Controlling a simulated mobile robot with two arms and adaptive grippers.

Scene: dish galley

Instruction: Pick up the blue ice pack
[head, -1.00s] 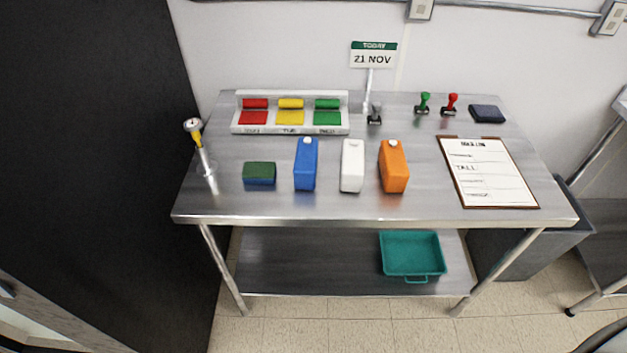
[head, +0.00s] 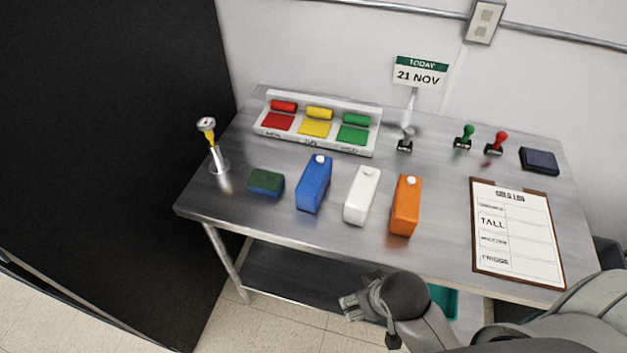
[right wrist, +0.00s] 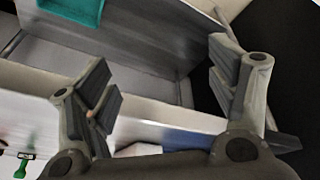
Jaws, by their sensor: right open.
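The blue ice pack (head: 314,185), an upright blue block with a white cap, stands on the steel table (head: 235,220) in the head view, between a green-topped blue sponge and a white capped block. My right gripper (head: 347,305) is low in front of the table's front edge, apart from the ice pack and nearer the viewer. In the right wrist view the gripper (right wrist: 165,88) is open, with nothing between its fingers. A blurred blue patch shows low behind the fingers there; I cannot tell if it is the ice pack. My left gripper is not in view.
The sponge (head: 266,181), white block (head: 362,195) and orange block (head: 405,205) stand in the same row. A colored tray (head: 316,135), a probe stand (head: 213,148), a date sign (head: 420,72), stamps (head: 465,136) and a clipboard (head: 478,245) surround them. A teal bin (right wrist: 75,10) sits below.

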